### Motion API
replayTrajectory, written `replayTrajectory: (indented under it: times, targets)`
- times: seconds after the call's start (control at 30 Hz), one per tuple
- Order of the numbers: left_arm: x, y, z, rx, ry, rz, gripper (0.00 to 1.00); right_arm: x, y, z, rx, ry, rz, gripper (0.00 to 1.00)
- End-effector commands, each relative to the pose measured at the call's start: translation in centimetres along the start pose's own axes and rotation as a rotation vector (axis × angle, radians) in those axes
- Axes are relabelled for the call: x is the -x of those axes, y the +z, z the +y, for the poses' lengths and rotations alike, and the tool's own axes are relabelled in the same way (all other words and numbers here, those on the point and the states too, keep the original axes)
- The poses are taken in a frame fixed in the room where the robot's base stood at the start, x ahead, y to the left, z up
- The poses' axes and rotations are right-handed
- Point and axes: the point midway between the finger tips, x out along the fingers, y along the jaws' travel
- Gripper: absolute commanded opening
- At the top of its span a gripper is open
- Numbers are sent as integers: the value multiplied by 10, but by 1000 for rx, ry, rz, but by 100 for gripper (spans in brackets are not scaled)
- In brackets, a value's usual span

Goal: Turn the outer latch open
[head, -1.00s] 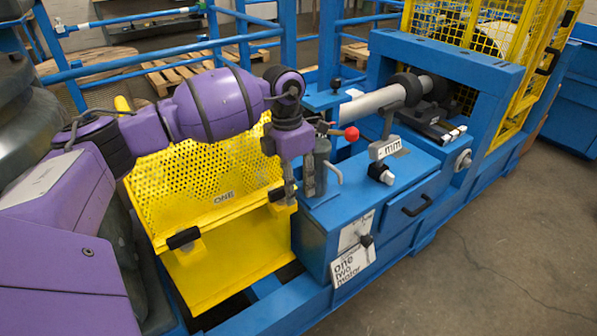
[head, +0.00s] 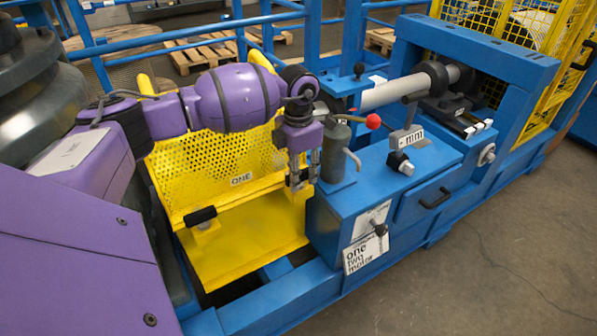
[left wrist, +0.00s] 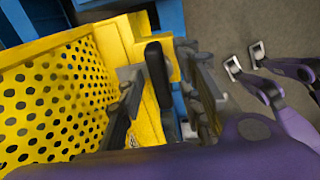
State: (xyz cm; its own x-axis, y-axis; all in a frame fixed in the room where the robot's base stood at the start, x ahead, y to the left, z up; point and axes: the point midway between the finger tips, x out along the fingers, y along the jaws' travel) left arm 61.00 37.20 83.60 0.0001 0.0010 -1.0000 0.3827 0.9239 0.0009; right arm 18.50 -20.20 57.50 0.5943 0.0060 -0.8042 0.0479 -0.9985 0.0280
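The yellow perforated guard marked ONE (head: 225,160) carries a black latch handle (head: 201,215) on the left of its front, lying crosswise. A second black latch handle (left wrist: 158,72) shows in the left wrist view, upright in that picture. My left gripper (head: 299,183) points down at the guard's right front corner. In the left wrist view my left gripper (left wrist: 166,92) is open, with one finger on each side of that second handle. I see a gap on the right side; contact on the left is unclear. The fingers hide this handle in the head view. My right gripper (left wrist: 245,58) shows only in the left wrist view, open and empty over the floor.
Right beside my left gripper stand a grey cylinder (head: 336,150) and a red-knobbed lever (head: 373,121) on the blue machine housing (head: 420,175). A sign (head: 366,250) hangs on its front. Open floor (head: 500,260) lies to the right.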

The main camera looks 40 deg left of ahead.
Motion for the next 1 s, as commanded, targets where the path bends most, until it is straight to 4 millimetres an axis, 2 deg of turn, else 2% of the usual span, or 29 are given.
replayTrajectory:
  times: [0.07, 0.3, 0.33, 0.67, 1.0]
  targets:
    - [0, 0, 0, 0, 0, 0, 33, 0, 0, 0, 0, 0, 1, 40]
    - [0, 0, 0, 0, -1, -1, 1, -1, 2, 0, 1, 0, -4, 40]
    - [0, 0, 0, 0, -1, -1, 0, -1, 3, 0, 1, 0, -5, 40]
    - [0, 0, 0, -23, -1, -1, 0, -1, 7, 0, 0, 0, -12, 40]
    - [0, 1, 0, -217, 1, -2, 0, -3, 10, 0, 0, 0, -15, 40]
